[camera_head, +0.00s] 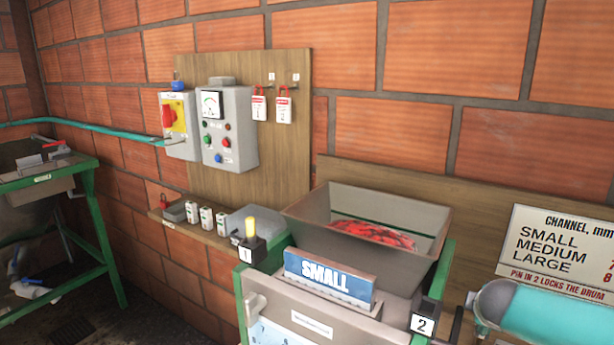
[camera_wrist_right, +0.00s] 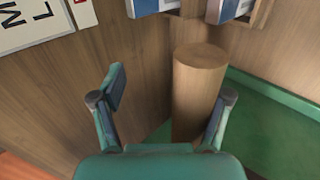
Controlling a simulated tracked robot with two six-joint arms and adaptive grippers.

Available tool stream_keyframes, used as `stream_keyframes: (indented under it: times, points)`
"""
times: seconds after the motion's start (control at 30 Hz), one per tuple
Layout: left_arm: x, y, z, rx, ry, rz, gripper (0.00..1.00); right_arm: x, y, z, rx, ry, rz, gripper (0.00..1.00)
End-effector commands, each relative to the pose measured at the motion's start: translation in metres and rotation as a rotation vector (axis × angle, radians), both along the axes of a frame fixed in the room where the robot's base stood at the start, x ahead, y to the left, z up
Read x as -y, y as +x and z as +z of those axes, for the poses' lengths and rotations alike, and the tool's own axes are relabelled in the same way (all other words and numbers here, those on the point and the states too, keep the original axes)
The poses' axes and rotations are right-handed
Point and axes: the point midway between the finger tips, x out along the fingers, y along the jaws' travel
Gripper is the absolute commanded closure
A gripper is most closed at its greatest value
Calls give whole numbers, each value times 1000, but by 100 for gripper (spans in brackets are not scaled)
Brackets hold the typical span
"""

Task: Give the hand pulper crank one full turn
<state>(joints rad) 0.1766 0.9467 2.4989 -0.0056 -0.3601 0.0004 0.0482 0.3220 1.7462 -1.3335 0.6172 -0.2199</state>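The hand pulper stands at the lower middle of the head view, with a metal hopper (camera_head: 400,261) holding red cherries (camera_head: 372,235) and a blue SMALL sign (camera_head: 328,275) on its front. The crank is not clearly visible there. In the right wrist view, an upright wooden cylinder (camera_wrist_right: 199,92), which looks like a handle, stands beyond and between the fingers, closer to the right-hand finger. My right gripper (camera_wrist_right: 168,95) is open, with a wide gap on the cylinder's left side. I cannot tell whether the right-hand finger touches it. My left gripper is not in view.
A yellow-topped pin (camera_head: 250,228) stands in block 1; block 2 (camera_head: 422,325) is at the right. A channel board (camera_head: 560,250) leans at the right. Grey control boxes (camera_head: 228,127) hang on the wall. A green-framed stand (camera_head: 108,230) is at the left.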

Motion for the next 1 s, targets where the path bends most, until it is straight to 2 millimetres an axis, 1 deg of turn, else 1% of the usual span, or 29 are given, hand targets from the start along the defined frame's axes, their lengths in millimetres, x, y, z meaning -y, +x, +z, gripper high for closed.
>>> stream_keyframes:
  times: [0.17,0.9,1.0]
  points:
    - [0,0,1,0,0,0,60,-4,-7,10,3,-3,-1,27]
    - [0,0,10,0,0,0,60,-33,-54,61,2,-1,1,27]
    - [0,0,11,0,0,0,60,-36,-59,65,0,0,1,27]
